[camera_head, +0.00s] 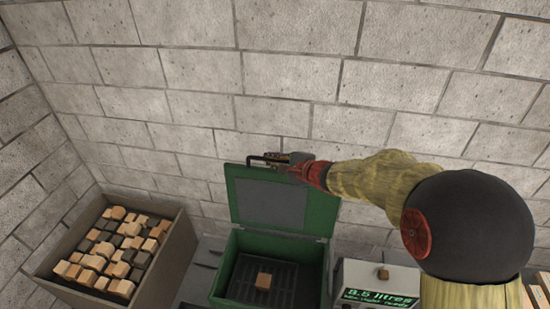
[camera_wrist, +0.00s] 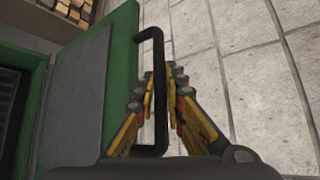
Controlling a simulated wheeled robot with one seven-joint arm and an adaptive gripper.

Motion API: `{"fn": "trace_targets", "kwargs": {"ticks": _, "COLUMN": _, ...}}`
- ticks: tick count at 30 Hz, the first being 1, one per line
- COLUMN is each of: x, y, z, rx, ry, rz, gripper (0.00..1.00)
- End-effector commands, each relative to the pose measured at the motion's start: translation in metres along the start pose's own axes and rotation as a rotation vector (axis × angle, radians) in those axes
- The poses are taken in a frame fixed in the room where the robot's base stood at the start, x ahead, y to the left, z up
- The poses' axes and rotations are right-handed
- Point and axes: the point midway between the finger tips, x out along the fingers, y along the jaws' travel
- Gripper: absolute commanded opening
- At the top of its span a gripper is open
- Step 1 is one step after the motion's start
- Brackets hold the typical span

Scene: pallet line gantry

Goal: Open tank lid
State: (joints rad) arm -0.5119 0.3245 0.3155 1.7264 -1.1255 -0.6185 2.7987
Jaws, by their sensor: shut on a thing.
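The green tank (camera_head: 218,270) stands by the wall, and its green lid (camera_head: 233,200) is raised to about upright. A grey panel fills the lid's inner face. The lid also shows in the wrist view (camera_wrist: 122,50). A black bar handle (camera_head: 258,159) runs along the lid's top edge; it also shows in the wrist view (camera_wrist: 159,62). My gripper (camera_head: 284,160) is shut on this handle, with its yellow and black fingers on either side of the bar in the wrist view (camera_wrist: 162,85).
A brown bin (camera_head: 165,262) full of wooden and dark blocks stands at the left. A display box (camera_head: 375,273) reading "8.5 litres" stands right of the tank, with a small block on top. A grey block wall (camera_head: 300,80) rises close behind the lid.

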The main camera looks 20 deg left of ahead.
Motion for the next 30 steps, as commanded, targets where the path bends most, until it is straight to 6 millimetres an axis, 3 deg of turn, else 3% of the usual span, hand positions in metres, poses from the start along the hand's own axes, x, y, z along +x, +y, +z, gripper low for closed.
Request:
{"fn": "trace_targets", "kwargs": {"ticks": 12, "x": 0.0008, "y": 0.0064, "z": -0.0011, "rx": 0.006, "ry": 0.002, "rz": 0.014, "gripper": 0.00}}
{"fn": "trace_targets", "kwargs": {"ticks": 13, "x": 0.0008, "y": 0.0064, "z": -0.0011, "rx": 0.006, "ry": 0.002, "rz": 0.014, "gripper": 0.12}}
{"fn": "trace_targets", "kwargs": {"ticks": 22, "x": 0.0006, "y": 0.0048, "z": -0.0006, "rx": 0.006, "ry": 0.001, "rz": 0.011, "gripper": 0.29}}
{"fn": "trace_targets", "kwargs": {"ticks": 30, "x": 0.0002, "y": 0.0033, "z": -0.0003, "rx": 0.006, "ry": 0.001, "rz": 0.009, "gripper": 0.29}}
